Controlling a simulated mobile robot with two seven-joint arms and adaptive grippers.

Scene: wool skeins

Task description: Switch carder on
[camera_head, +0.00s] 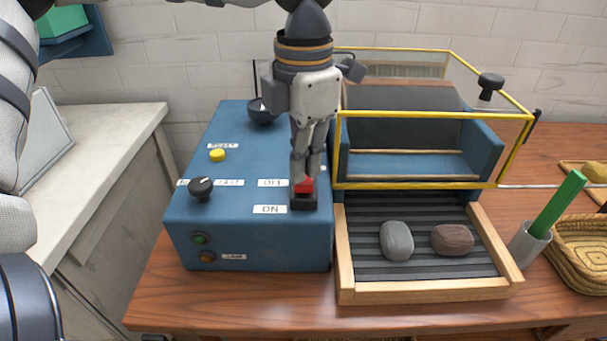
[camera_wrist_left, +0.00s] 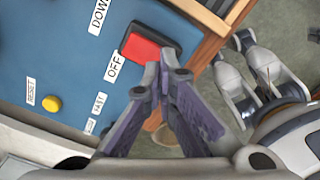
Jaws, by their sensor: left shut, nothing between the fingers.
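The carder is a blue machine (camera_head: 245,235) on a wooden table. Its red rocker switch (camera_head: 304,187) sits in a black frame near the right edge of the control box top. The red rocker shows in the left wrist view (camera_wrist_left: 139,49), beside a label reading OFF. My left gripper (camera_head: 306,172) is shut and empty, pointing down over the switch and hiding part of it. The shut fingertips also show in the left wrist view (camera_wrist_left: 162,72), close beside the red rocker; I cannot tell whether they touch. A grey jointed part at the right of that view may be my right gripper (camera_wrist_left: 255,75).
The box carries a yellow button (camera_head: 217,155), a black knob (camera_head: 201,188) and a green button (camera_head: 199,239). A yellow-framed clear guard (camera_head: 435,118) stands right of the gripper. Below it, a wood-edged feed tray (camera_head: 430,292) holds grey and brown wool. A basket (camera_head: 585,253) is far right.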

